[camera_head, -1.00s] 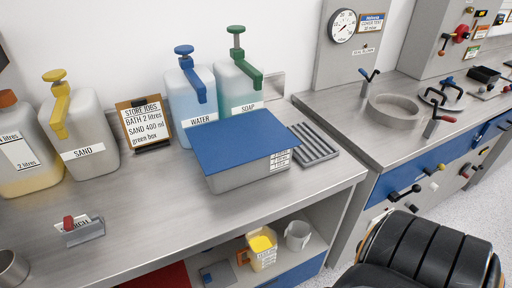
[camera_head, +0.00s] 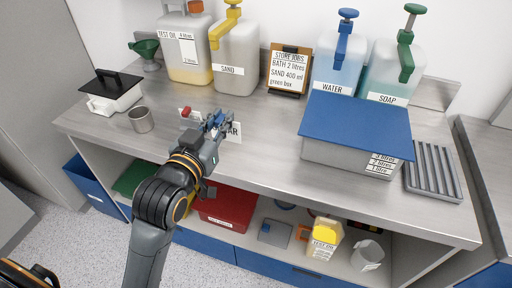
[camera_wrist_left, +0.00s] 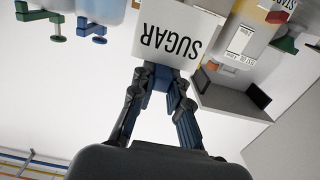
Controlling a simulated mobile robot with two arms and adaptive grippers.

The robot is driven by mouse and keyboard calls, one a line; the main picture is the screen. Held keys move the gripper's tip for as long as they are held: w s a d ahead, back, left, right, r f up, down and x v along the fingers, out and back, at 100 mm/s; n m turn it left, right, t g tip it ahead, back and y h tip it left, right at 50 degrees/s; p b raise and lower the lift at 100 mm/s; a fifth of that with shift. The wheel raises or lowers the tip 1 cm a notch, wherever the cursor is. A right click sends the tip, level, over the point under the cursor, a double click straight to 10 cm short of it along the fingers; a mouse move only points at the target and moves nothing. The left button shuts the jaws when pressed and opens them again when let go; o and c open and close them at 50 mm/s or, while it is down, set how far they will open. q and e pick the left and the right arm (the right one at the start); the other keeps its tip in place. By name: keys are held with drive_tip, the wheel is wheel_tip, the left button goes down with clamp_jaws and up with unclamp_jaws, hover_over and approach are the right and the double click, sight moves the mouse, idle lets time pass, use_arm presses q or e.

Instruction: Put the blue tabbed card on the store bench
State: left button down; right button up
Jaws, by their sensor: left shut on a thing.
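My left gripper (camera_head: 217,122) is in the middle of the head view, over the bench top. It is shut on a white card (camera_head: 235,132), whose last letters show beside the jaws. In the left wrist view this card (camera_wrist_left: 178,35) reads SUGAR upside down, and a blue part (camera_wrist_left: 155,78) of it shows between the fingers. The grey store bench (camera_head: 260,165) lies below. The head view does not show clearly whether the card touches it. My right gripper is not in view.
A red-tabbed holder (camera_head: 186,112) stands just left of the gripper. A metal cup (camera_head: 141,119) is farther left. Behind are the sand jug (camera_head: 235,55) and job board (camera_head: 287,72). A blue-lidded box (camera_head: 355,130) is at right. Bare bench lies between gripper and box.

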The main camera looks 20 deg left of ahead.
use_arm(q)
drive_tip(key=w+d+f+b, duration=0.1)
drive_tip(key=w+f, duration=0.2)
drive_tip(key=w+d+f, duration=0.2)
drive_tip(key=w+f, duration=0.1)
drive_tip(key=f, duration=0.1)
drive_tip(key=w+d+f+b, duration=0.1)
drive_tip(key=w+d+f, duration=0.1)
drive_tip(key=w+f, duration=0.1)
drive_tip(key=shift+w+f+b, duration=0.3)
drive_tip(key=shift+w+f, duration=0.1)
drive_tip(key=shift+f, duration=0.4)
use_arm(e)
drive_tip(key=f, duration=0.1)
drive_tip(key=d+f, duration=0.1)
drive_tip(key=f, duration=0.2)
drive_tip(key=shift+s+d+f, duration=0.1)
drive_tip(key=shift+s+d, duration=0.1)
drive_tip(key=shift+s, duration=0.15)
use_arm(q)
drive_tip(key=shift+f, duration=0.1)
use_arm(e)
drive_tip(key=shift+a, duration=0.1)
use_arm(q)
drive_tip(key=c, duration=1.3)
unclamp_jaws()
